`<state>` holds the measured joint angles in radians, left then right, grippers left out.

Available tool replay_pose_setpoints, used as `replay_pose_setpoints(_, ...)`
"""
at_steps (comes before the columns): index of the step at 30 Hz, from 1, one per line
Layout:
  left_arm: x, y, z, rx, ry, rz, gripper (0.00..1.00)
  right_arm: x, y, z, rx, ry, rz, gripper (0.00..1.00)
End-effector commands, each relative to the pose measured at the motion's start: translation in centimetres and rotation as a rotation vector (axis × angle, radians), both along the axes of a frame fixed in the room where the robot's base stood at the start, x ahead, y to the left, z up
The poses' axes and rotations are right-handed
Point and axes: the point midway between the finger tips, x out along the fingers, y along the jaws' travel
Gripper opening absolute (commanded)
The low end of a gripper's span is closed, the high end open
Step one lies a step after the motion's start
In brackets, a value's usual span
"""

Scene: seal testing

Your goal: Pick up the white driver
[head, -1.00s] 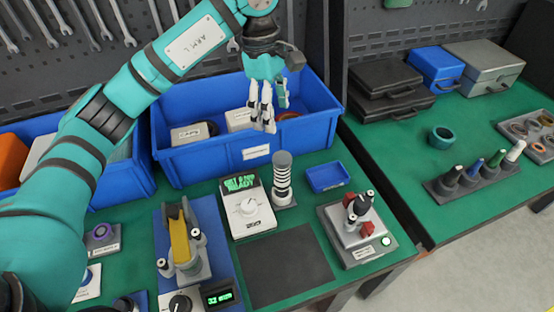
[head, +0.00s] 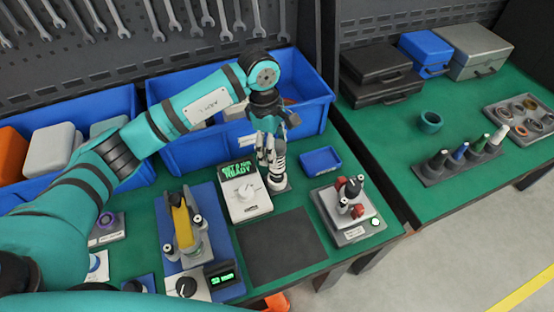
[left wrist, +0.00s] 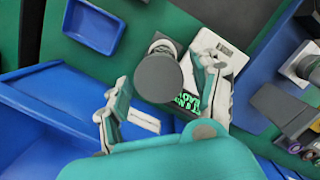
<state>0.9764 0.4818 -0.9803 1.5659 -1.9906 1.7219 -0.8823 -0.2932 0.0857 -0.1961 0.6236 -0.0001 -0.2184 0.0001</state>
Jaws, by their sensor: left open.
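The white driver (head: 495,138) stands upright at the right end of a dark rack (head: 428,181) on the right-hand green bench. Black, blue and green drivers stand beside it in the same rack. My left gripper (head: 267,160) is far to the left of it, over the left bench, pointing down at a striped column with a grey top. In the left wrist view, my open left gripper (left wrist: 158,100) has its fingers on either side of the column's round grey top (left wrist: 158,77); I cannot tell whether they touch it. The white driver does not show there. My right gripper is not in view.
A white device with a green display (head: 243,192) stands just left of the column. A small blue tray (head: 321,161) and a grey fixture with red parts (head: 345,210) are to the right. A large blue bin (head: 190,153) stands behind. A gap separates the benches.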

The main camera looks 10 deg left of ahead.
Motion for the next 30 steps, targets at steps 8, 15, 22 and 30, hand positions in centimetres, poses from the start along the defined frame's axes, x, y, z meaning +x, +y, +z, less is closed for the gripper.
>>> replay_pose_setpoints(8,-0.2,-0.6,-3.2,0.0,0.002,0.001,0.65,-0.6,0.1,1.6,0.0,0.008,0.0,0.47)
replay_pose_setpoints(15,-0.2,-0.6,-3.4,0.0,0.001,0.0,0.65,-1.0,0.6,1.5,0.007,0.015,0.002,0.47)
replay_pose_setpoints(22,-0.2,-0.6,-3.3,0.0,0.001,0.0,0.35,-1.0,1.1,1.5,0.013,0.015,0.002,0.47)
replay_pose_setpoints(30,-0.2,-0.5,-3.3,0.0,0.001,0.0,0.0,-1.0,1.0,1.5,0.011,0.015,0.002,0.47)
